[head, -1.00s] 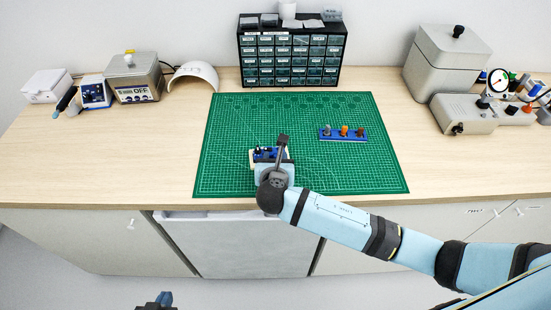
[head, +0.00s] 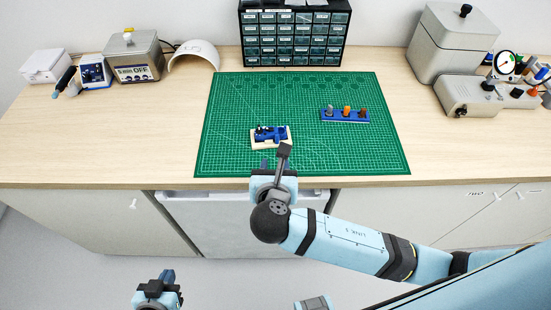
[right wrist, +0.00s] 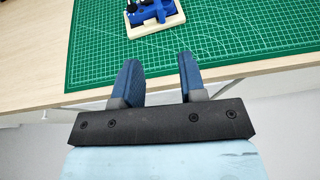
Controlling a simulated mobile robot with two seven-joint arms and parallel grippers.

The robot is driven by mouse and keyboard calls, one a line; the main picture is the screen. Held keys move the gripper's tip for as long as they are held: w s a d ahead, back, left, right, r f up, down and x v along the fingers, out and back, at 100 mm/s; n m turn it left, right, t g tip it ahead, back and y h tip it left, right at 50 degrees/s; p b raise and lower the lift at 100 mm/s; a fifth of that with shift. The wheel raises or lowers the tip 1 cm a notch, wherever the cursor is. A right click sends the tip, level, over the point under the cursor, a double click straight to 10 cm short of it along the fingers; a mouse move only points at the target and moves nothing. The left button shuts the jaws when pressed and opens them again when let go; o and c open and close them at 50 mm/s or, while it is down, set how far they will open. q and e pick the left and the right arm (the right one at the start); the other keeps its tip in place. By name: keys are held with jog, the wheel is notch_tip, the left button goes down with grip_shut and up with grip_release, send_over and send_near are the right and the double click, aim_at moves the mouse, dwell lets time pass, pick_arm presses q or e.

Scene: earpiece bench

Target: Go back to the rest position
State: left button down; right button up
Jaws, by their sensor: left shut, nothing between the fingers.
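My right gripper (head: 274,165) is at the front edge of the green mat (head: 225,120), in front of a small blue fixture on a cream base (head: 283,142). In the right wrist view its two blue fingers (right wrist: 158,64) stand apart with nothing between them. The fixture also shows there (right wrist: 152,28), beyond the fingertips and apart from them. My left gripper (head: 167,276) is low at the bottom of the head view, in front of the bench, shut and empty.
A blue rack (head: 345,120) with small coloured pieces stands on the mat. A drawer cabinet (head: 293,40) is at the back. Grey boxes and instruments (head: 480,95) stand at right, a heater unit (head: 134,60) at left. The bench's front edge (head: 110,184) lies below.

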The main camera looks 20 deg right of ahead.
dwell(0.6)
jog(key=s+f+m+g+y+p, duration=0.25)
jog(key=s+f+m+y, duration=0.2)
jog(key=f+m, duration=0.5)
jog(key=s+d+f+m+y+p, duration=0.1)
jog(key=s+d+f+m+y, duration=0.2)
jog(key=s+d+m, duration=0.5)
jog(key=m, duration=1.1)
jog(key=shift+f+t+p, duration=0.2)
jog(key=shift+t+p, duration=0.15)
jog(key=shift+m, duration=0.25)
